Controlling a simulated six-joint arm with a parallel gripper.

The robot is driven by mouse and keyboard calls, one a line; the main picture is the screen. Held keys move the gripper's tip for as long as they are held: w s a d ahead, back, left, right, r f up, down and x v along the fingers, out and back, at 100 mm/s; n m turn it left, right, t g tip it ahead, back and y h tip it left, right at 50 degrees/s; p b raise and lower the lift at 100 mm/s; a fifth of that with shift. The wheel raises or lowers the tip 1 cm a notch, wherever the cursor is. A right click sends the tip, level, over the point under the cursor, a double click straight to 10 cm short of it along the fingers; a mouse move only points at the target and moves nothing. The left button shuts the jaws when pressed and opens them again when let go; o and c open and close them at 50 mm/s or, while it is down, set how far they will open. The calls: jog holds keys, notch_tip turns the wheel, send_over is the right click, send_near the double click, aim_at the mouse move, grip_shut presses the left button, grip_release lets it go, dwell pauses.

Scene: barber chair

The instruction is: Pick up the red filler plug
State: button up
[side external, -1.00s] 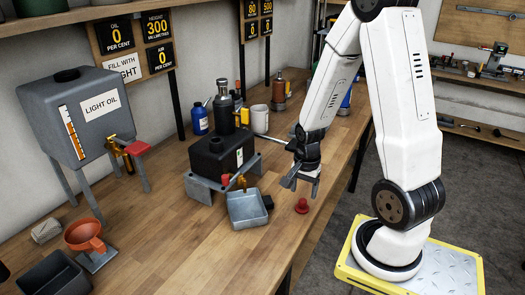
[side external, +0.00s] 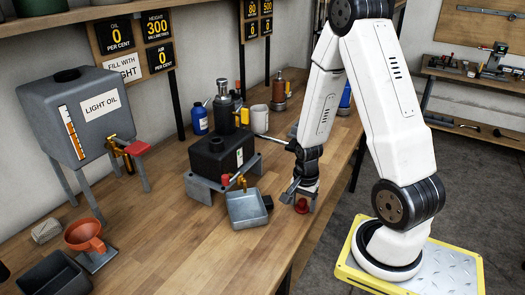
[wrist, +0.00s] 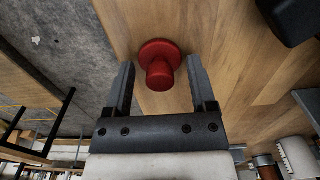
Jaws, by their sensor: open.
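The red filler plug (side external: 302,206) stands on the wooden bench near its front edge, with its wide flange down and its stem up. My gripper (side external: 301,197) is low over the plug in the side view, with a finger on either side. In the wrist view my gripper (wrist: 160,85) is empty, and I see no contact with the plug.
A grey metal tray (side external: 232,219) sits left of my gripper, before a black reservoir (side external: 222,152) on a grey stand. The bench edge (side external: 312,246) is close on the right. An orange funnel (side external: 85,236) stands far left. Bare bench top (side external: 165,235) lies between.

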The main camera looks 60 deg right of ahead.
aim_at(303, 200)
dwell(0.4)
grip_shut()
jog(key=shift+r, duration=0.15)
jog(key=shift+r, duration=4.85)
